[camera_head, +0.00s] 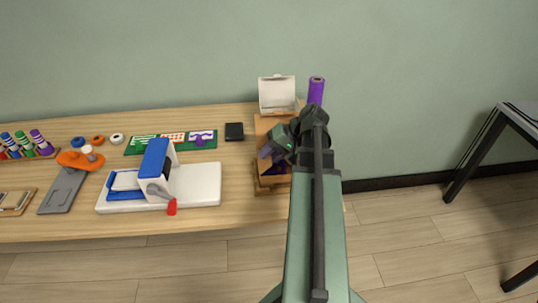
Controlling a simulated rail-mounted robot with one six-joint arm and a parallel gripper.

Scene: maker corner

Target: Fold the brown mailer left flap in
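The brown mailer (264,124) stands near the right end of the table, largely hidden by my arm and gripper. Brown panels show behind the gripper and at its near left side. Something purple and dark shows low beside my gripper; I cannot tell whether it lies inside the mailer. My gripper (268,155) is over the mailer's left part, its fingers pointing left and down. I cannot tell whether the fingers touch the left flap or how far apart they are. The left flap cannot be told clearly from the other panels.
A white open box (277,94) and a purple roll (316,90) stand behind the mailer. A small black block (234,131), a green mat (140,146) and a white-and-blue machine (205,184) with a red-tipped lever are to the left. Bare tabletop (238,165) lies between.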

